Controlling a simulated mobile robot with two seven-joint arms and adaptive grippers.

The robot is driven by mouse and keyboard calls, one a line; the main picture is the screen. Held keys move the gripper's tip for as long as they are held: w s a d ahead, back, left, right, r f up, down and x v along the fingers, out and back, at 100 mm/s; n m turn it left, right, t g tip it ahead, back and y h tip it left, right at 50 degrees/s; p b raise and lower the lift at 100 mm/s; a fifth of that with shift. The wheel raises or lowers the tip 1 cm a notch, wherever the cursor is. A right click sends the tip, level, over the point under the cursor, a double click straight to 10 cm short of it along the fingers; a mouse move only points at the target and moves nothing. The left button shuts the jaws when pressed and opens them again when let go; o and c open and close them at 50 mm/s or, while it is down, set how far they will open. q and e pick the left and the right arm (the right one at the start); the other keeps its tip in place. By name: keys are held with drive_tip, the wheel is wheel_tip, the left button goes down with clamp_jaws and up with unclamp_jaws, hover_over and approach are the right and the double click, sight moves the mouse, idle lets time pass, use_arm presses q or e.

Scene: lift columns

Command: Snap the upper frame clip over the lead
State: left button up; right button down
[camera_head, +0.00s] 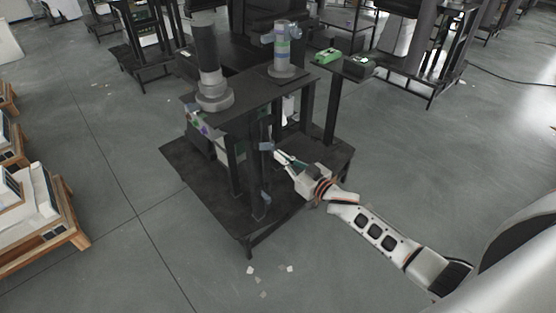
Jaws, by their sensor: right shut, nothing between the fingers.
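A dark frame (232,167) stands on a black base plate, with a dark top plate above it. A small blue-grey piece (267,146) sits high on the frame's right post and looks like the upper clip. Another blue-grey piece (265,198) sits lower on the frame. My right gripper (278,155) reaches in from the right, its fingertips close beside the upper piece. It is shut with nothing in it. I cannot tell whether it touches the clip, or whether the clip is open or closed. The lead cannot be made out. My left gripper is not in view.
A side shelf (343,68) holds a green item (328,56). Pale scraps (251,270) lie on the floor. Wooden pallets (62,228) stand left; the front floor is mostly clear.

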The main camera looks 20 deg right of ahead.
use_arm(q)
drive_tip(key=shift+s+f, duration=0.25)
use_arm(e)
drive_tip(key=shift+w+d, duration=0.1)
drive_tip(key=shift+d, duration=0.25)
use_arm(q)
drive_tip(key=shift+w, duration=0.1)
use_arm(e)
drive_tip(key=shift+w+a, duration=0.1)
drive_tip(key=shift+w, duration=0.1)
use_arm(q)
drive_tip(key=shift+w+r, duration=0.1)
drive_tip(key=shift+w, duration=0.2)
use_arm(e)
drive_tip(key=shift+w+a, duration=0.1)
drive_tip(key=shift+w, duration=0.2)
drive_tip(key=shift+w+a, duration=0.1)
drive_tip(key=shift+w, duration=0.15)
